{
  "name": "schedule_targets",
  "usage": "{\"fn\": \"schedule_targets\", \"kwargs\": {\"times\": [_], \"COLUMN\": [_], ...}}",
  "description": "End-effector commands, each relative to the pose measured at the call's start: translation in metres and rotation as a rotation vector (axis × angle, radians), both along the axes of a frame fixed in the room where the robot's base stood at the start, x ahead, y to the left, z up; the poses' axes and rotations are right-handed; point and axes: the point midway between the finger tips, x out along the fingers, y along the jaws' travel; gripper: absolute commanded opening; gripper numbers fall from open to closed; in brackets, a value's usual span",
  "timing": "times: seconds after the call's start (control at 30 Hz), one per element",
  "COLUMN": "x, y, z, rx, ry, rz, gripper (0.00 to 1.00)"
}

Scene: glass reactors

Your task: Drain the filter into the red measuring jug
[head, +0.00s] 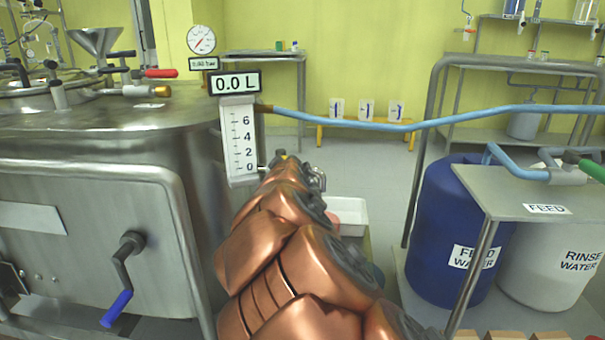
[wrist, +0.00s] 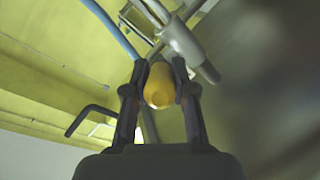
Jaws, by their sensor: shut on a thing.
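A large steel vessel (head: 90,215), which may be the filter, fills the left side of the head view. Its level gauge (head: 239,140) has a 6-4-2-0 scale and a display (head: 235,82) reading 0.0 L. My copper-coloured arm reaches up past the gauge's lower end and hides most of my gripper (head: 290,170) there. In the wrist view, my gripper (wrist: 160,88) is shut on a yellow rounded knob (wrist: 159,82), near steel pipework (wrist: 182,42). I cannot make out the red measuring jug; a pinkish patch behind my arm is unclear.
A blue hose (head: 385,125) runs right from the gauge's top. A white box (head: 350,212) is partly behind my arm. A blue feed water drum (head: 445,235) and a white rinse water drum (head: 550,265) stand right. A blue-handled crank (head: 120,285) sticks out from the vessel.

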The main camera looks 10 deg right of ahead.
Motion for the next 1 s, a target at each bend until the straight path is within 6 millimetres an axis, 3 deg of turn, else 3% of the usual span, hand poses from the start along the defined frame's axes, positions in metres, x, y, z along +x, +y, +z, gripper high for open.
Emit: {"fn": "schedule_targets", "kwargs": {"times": [0.3, 0.87, 0.9, 1.0], "x": [0.004, 0.005, 0.005, 0.005], "y": [0.018, 0.018, 0.018, 0.019], "z": [-0.001, 0.000, 0.000, 0.000], "rx": [-0.002, -0.001, -0.001, -0.001], "ry": [-0.002, -0.002, -0.002, -0.002], "rz": [-0.027, -0.039, -0.039, -0.039], "gripper": [0.00, 0.00, 0.28, 0.36]}}
